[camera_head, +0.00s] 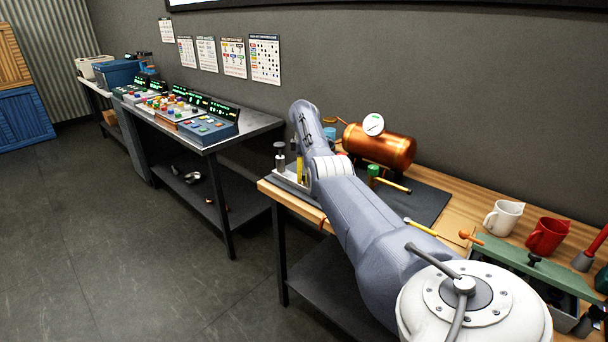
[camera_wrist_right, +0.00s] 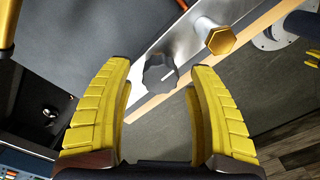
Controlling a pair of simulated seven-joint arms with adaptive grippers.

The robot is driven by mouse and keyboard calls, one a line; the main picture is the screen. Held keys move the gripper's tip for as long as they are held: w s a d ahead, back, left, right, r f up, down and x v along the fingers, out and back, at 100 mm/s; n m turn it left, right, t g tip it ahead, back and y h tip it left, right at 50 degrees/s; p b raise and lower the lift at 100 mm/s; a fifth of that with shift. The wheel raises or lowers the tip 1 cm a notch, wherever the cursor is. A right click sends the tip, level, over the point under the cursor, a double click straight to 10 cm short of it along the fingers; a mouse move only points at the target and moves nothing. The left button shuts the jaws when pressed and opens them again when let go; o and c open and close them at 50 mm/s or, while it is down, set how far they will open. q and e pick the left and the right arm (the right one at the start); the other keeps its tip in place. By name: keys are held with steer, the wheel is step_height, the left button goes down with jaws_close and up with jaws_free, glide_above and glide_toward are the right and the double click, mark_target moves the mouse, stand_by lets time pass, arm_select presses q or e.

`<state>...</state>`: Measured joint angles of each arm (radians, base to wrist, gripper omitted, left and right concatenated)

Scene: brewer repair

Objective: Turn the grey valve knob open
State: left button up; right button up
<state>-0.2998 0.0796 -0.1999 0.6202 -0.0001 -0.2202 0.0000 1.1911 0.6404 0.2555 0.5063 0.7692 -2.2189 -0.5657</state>
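The grey valve knob (camera_wrist_right: 160,73), dark with a lobed rim and a pale pointer line, sits on the metal strip in the right wrist view. My right gripper (camera_wrist_right: 157,78) is open, its yellow fingers spread with the knob between and just beyond their tips. I see no contact. In the head view my right gripper (camera_head: 299,166) points down at the left end of the wooden bench, mostly hidden by my arm. I cannot make out the knob there. My left gripper is not in the head view.
A hexagonal brass cap (camera_wrist_right: 221,41) on a pale stem stands close right of the knob. A copper tank (camera_head: 380,146) with a gauge lies behind my arm.

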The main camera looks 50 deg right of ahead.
mark_target(304, 173)
step_height(304, 173, up, 12)
stand_by(0.8)
stand_by(0.3)
